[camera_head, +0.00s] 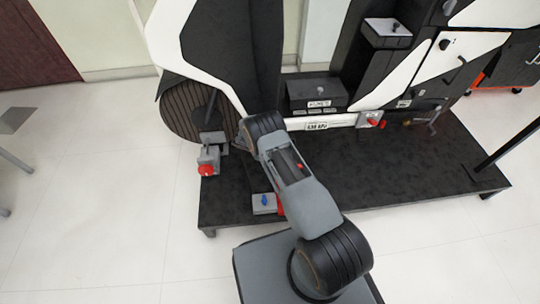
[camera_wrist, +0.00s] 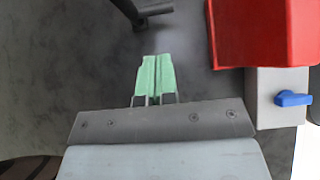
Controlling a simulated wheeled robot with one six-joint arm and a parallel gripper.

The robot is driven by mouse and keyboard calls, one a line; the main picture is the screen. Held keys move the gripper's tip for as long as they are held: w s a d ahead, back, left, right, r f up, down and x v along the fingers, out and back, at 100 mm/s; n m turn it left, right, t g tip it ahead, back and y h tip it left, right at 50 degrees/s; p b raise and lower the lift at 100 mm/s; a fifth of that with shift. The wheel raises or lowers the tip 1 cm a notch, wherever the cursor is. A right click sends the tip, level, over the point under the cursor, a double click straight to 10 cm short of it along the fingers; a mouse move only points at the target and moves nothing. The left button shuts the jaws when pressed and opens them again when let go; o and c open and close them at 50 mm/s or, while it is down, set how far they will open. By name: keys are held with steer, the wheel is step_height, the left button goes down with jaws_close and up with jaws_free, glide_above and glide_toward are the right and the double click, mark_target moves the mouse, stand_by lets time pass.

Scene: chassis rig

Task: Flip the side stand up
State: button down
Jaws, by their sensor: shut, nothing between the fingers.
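My gripper (camera_wrist: 157,60) shows in the wrist view with its two green fingers together and nothing between them. It is over the dark platform surface. In the head view my arm hides it. A dark bar with a short cross peg (camera_wrist: 140,14) is at the top left of the wrist view, ahead of the fingertips and apart from them. It may be the side stand, but only part of it shows and I cannot tell for sure.
A red block (camera_wrist: 262,32) and a grey box with a blue knob (camera_wrist: 293,98) are right of my fingers. The blue knob (camera_head: 265,200) also shows in the head view. A red-knobbed clamp (camera_head: 207,168) is at the platform's left. The dark platform (camera_head: 400,175) has bare room on the right.

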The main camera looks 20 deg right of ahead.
steer(key=b+x, duration=0.1)
steer(key=x, duration=0.3)
steer(key=b+x, duration=0.1)
steer(key=x, duration=0.4)
steer(key=shift+s+d+r+b, duration=0.15)
steer(key=shift+d+r+b, duration=0.1)
steer(key=shift+b, duration=0.1)
steer(key=shift+d+f, duration=0.1)
steer(key=shift+d, duration=0.05)
steer(key=shift+d, duration=0.1)
steer(key=shift+d, duration=0.3)
